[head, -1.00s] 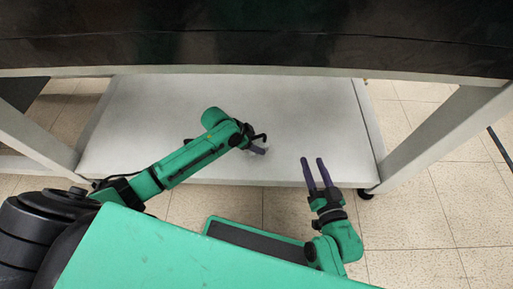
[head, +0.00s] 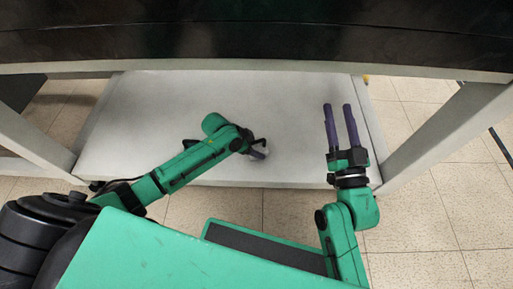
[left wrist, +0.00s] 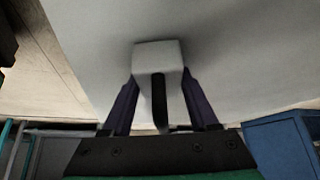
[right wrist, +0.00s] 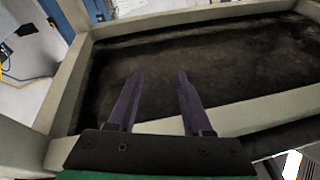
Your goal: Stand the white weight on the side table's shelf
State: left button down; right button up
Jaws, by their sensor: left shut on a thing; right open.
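The white weight (left wrist: 158,58) is a pale block between the two purple fingers of my left gripper (left wrist: 160,95) in the left wrist view. My left gripper is shut on it. In the head view my left gripper (head: 262,150) is at the front part of the side table's white shelf (head: 300,110), and the weight is mostly hidden there. I cannot tell whether the weight touches the shelf. My right gripper (head: 340,112) is open and empty, over the shelf's right part in the head view. Its fingers also show apart in the right wrist view (right wrist: 160,100).
The dark table top (head: 250,35) spans the top of the head view, above the shelf. A pale table leg (head: 440,130) stands right of my right gripper. The shelf is bare around my left gripper. Tiled floor (head: 440,215) lies in front.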

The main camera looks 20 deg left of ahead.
pick_arm(q)
jog(key=shift+c, duration=0.8)
grip_release()
pick_arm(e)
jog(key=shift+r, duration=0.1)
pick_arm(q)
jog(key=shift+r, duration=0.2)
